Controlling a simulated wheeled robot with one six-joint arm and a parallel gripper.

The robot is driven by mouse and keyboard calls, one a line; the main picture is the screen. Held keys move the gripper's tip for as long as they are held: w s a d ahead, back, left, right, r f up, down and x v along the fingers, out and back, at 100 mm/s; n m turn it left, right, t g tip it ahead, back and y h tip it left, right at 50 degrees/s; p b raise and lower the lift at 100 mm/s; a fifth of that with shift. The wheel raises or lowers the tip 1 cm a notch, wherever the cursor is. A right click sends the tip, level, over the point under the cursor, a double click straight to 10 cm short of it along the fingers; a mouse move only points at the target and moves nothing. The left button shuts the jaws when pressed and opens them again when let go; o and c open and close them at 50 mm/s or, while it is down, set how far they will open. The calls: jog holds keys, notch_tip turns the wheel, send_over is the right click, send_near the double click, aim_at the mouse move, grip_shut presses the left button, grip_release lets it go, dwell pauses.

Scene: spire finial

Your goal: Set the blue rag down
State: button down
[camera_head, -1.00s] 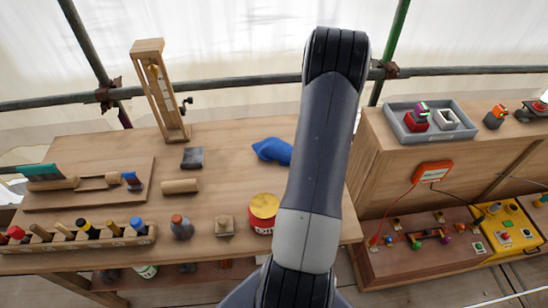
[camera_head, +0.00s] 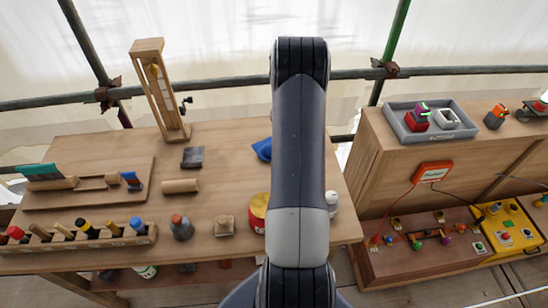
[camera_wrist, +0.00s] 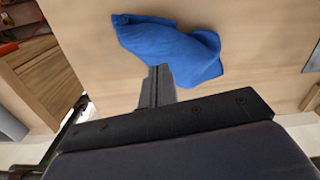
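The blue rag (camera_head: 262,149) lies crumpled on the wooden workbench (camera_head: 225,175), toward its back right. My arm covers its right part in the head view. In the wrist view the blue rag (camera_wrist: 172,45) lies just beyond the fingertips, spread on the bare wood. My gripper (camera_wrist: 158,72) shows there with its two fingers together, the tips overlapping the rag's near edge in the picture. I see no cloth between the fingers. The gripper is hidden behind my arm in the head view.
A red and yellow tin (camera_head: 258,210) and a white-topped bottle (camera_head: 331,200) stand by my arm. A wooden block (camera_head: 225,225), a wooden cylinder (camera_head: 180,186) and a tool rack (camera_head: 85,240) are further left. A grey tray (camera_head: 405,135) sits on the right cabinet.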

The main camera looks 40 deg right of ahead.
jog(key=shift+w+a+f, duration=0.3)
jog(key=shift+w+f, duration=0.55)
jog(key=shift+w, duration=0.2)
jog(key=shift+w+a+f, duration=0.25)
jog(key=shift+w+f, duration=0.55)
jog(key=shift+w, duration=0.25)
jog(key=shift+f, duration=0.1)
notch_tip(320, 180, down, 6)
jog(key=b, duration=0.5)
jog(key=shift+r, duration=0.25)
jog(key=shift+r, duration=0.1)
